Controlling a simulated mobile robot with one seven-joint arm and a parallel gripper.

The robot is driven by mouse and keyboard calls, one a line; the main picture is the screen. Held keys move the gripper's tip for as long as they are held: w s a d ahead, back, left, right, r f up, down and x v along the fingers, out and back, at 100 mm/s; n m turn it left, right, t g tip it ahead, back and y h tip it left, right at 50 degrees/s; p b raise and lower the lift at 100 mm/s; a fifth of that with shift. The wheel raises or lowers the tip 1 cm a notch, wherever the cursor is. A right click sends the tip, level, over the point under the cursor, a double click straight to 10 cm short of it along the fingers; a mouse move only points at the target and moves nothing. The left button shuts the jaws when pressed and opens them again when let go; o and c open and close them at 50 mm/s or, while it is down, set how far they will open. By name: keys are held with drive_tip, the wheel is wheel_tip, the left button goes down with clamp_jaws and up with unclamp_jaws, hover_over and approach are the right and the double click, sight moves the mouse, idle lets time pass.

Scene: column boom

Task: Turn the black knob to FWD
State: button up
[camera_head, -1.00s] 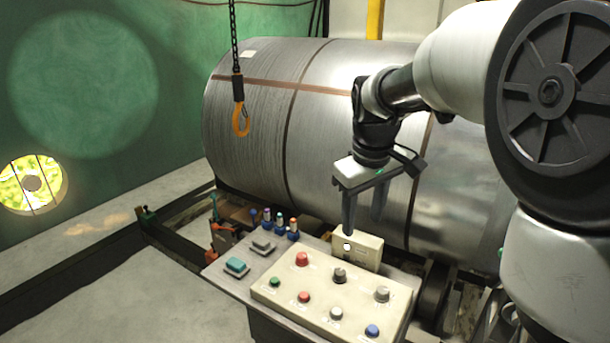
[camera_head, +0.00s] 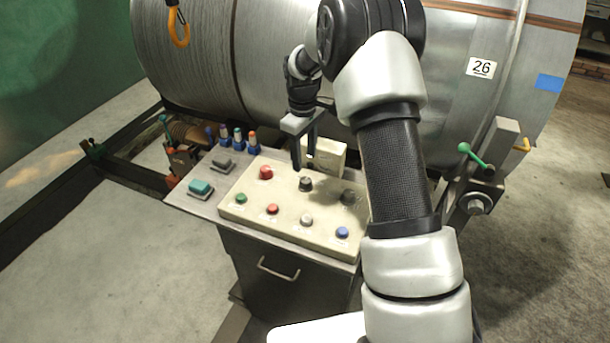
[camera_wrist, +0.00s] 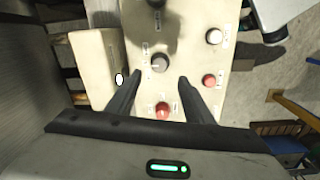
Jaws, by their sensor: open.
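A dark round knob (camera_head: 305,184) sits in the back row of the beige control panel (camera_head: 290,232). A second knob (camera_head: 348,196) stands to its right, in the shadow of my arm. Both are dark, and their labels are too small to read. In the wrist view the first knob (camera_wrist: 160,63) lies just beyond the fingertips and between their lines; the second (camera_wrist: 157,3) is cut by the top edge. My gripper (camera_head: 303,162) points down above the back of the panel, open and empty, apart from the knob. Its fingers also show in the wrist view (camera_wrist: 160,77).
A red button (camera_head: 265,172) stands left of the first knob. Green, red, white and blue buttons line the front row. A small beige box (camera_head: 326,153) stands upright behind the panel, close to my gripper. A hook (camera_head: 179,30) hangs at upper left.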

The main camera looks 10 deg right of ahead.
sight(305, 180)
wheel_tip(305, 180, down, 9)
drive_tip(key=shift+w+d+r+p, duration=0.15)
drive_tip(key=shift+p, duration=0.2)
drive_tip(key=c, duration=1)
drive_tip(key=shift+c, duration=0.2)
drive_tip(key=shift+m, duration=0.3)
drive_tip(key=m+b, duration=0.4)
drive_tip(key=m, duration=0.4)
drive_tip(key=shift+b, duration=0.4)
drive_tip(key=shift+m, duration=0.3)
